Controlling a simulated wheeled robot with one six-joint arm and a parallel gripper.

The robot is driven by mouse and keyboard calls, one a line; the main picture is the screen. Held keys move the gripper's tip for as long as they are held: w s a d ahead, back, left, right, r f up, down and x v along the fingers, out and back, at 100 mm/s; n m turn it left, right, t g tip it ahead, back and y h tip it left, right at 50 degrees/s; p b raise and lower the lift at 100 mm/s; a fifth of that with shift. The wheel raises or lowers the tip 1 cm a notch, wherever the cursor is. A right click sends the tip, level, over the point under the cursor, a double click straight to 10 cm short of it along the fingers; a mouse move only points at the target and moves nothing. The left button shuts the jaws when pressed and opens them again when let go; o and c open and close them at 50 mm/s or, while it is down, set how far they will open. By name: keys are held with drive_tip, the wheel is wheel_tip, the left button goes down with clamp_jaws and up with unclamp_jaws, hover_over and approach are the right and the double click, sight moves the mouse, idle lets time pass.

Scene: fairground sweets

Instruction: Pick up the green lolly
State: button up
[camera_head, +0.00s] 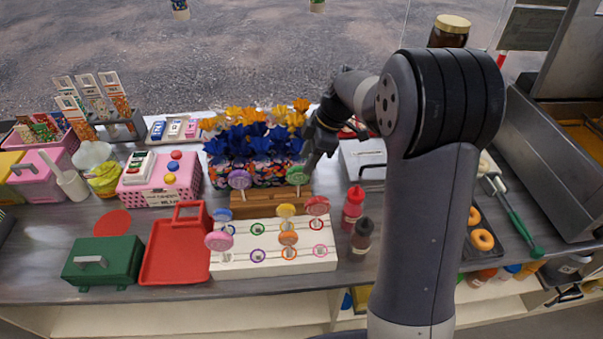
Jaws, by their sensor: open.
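The green lolly (297,175) stands upright in the wooden block (262,203), near its right end. A purple lolly (239,180) stands at the left part of the same block. My gripper (311,164) is open, pointing down just behind and to the right of the green lolly's head. It looks very close to the lolly, but I cannot tell whether they touch. My arm comes from the right and hides part of the counter there.
A white stand (225,265) in front holds several coloured lollies. Blue and yellow wrapped bags (250,150) stand close behind the block. A red bottle (352,208) and a dark bottle (361,235) stand to the right. A red tray (172,262) lies left.

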sight(301, 168)
drive_tip(key=shift+x, duration=0.95)
drive_tip(key=shift+w+p+x, duration=0.1)
drive_tip(key=shift+p+x, duration=0.5)
drive_tip(key=shift+x, duration=0.8)
drive_tip(key=shift+w+p+x, duration=0.15)
drive_tip(key=shift+p+x, duration=0.4)
drive_tip(key=shift+x, duration=0.8)
clamp_jaws()
